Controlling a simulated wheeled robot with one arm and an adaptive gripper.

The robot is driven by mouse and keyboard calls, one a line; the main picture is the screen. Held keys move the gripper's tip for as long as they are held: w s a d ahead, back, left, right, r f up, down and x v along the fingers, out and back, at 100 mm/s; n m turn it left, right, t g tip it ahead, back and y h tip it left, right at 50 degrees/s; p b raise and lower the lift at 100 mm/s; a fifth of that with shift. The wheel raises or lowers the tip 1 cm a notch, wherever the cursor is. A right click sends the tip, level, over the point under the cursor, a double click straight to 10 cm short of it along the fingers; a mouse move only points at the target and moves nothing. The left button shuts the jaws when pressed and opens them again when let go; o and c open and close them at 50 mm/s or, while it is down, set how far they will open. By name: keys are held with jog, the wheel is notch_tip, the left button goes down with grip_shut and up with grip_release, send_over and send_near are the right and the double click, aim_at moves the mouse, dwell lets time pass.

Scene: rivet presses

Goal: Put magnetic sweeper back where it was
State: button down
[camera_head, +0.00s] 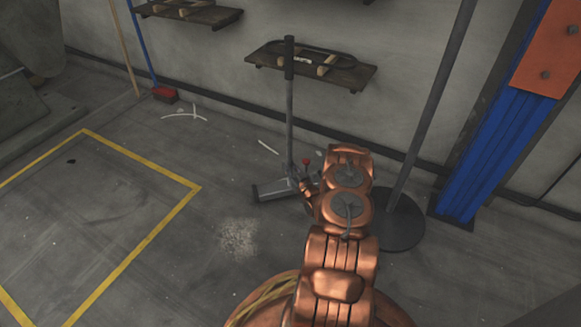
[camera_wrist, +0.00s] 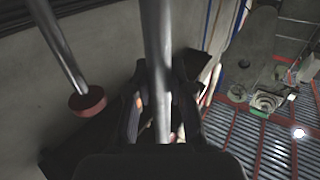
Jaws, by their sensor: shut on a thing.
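The magnetic sweeper has a thin grey upright pole with a dark grip on top (camera_head: 290,110) and a low flat base (camera_head: 271,189) at floor level in the head view. Its pole (camera_wrist: 157,50) also runs down the middle of the wrist view. My gripper (camera_wrist: 158,98) is shut on this pole, with one dark finger on each side. In the head view my gripper is low on the pole, close to the base, and partly hidden by my copper arm. A small red knob (camera_head: 306,161) shows beside the pole. I cannot tell whether the base touches the floor.
A wall shelf (camera_head: 340,76) hangs behind the pole. A dark post on a round base (camera_head: 398,235) stands just right of my arm, near a blue column (camera_head: 480,150). A red broom head (camera_head: 165,94) is by the wall. The yellow-lined floor area (camera_head: 90,215) at left is mostly clear.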

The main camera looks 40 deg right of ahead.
dwell(0.4)
jog(key=c, duration=1)
grip_release()
jog(key=shift+f, duration=0.1)
jog(key=shift+c, duration=0.2)
jog(key=shift+s, duration=0.15)
jog(key=p+v, duration=0.5)
jog(key=v, duration=0.6)
jog(key=shift+s+a+p, duration=0.15)
jog(key=shift+s+p, duration=0.15)
jog(key=shift+s, duration=0.05)
